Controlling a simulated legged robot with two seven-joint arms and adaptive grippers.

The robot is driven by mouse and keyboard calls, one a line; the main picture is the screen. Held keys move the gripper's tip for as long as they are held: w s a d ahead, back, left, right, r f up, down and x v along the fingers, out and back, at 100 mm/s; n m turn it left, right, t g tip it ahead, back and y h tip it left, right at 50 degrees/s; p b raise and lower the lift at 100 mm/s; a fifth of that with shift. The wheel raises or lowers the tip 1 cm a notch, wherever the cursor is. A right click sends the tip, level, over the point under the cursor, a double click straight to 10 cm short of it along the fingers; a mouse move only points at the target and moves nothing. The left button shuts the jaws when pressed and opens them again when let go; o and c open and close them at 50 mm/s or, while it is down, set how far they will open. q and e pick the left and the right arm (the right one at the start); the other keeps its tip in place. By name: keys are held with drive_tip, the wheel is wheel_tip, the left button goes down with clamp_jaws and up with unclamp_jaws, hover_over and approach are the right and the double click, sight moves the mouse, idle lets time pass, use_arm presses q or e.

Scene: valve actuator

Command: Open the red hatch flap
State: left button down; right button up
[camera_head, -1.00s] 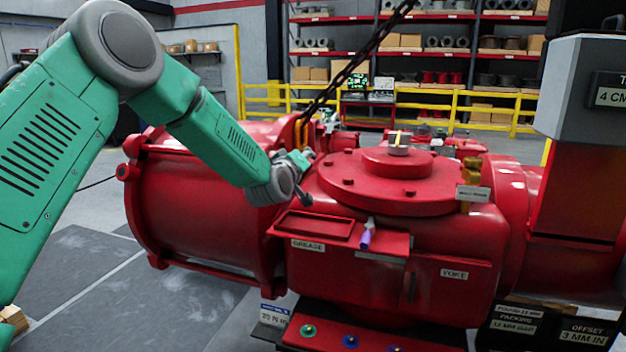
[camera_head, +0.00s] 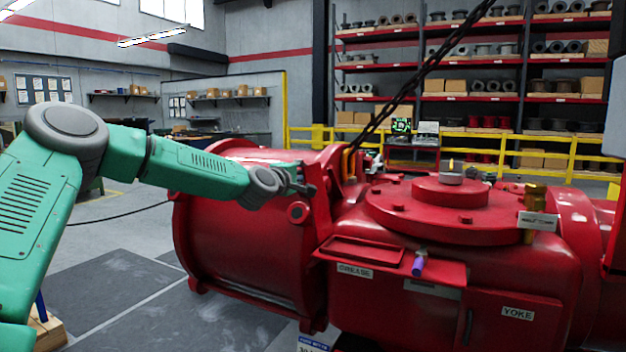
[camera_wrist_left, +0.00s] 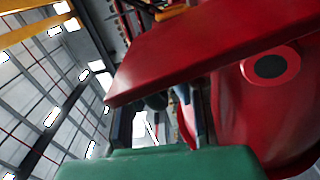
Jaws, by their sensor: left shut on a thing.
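A flat red panel (camera_wrist_left: 210,45), which looks like the hatch flap, crosses the left wrist view at a slant. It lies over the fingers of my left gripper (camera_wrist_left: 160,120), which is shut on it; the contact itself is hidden. In the head view my left gripper (camera_head: 303,182) is at the upper right end of the big red cylinder (camera_head: 245,240), close to its flange. There the flap cannot be told apart from the other red parts. A round red boss with a dark centre (camera_wrist_left: 270,66) is beside the panel. My right gripper is not in view.
The red valve body (camera_head: 500,265) stands right of the cylinder, with a GREASE tray (camera_head: 365,250), a purple-handled tool (camera_head: 418,265) and a YOKE label (camera_head: 517,313). A dark chain (camera_head: 420,90) hangs above. Open floor (camera_head: 110,285) lies at the left.

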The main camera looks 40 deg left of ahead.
use_arm(q)
drive_tip(key=shift+a+r, duration=0.1)
drive_tip(key=shift+a, duration=0.1)
drive_tip(key=shift+d+r, duration=0.1)
drive_tip(key=shift+d, duration=0.15)
drive_tip(key=shift+a, duration=0.1)
drive_tip(key=c, duration=1.7)
unclamp_jaws()
drive_tip(key=shift+c, duration=0.2)
drive_tip(key=shift+o, duration=0.7)
drive_tip(key=shift+w+a+f, duration=0.1)
drive_tip(key=shift+a+f, duration=0.1)
drive_tip(key=shift+f, duration=0.05)
drive_tip(key=shift+s+d, duration=0.1)
drive_tip(key=shift+s, duration=0.15)
drive_tip(key=v, duration=1.1)
drive_tip(key=shift+s, duration=0.2)
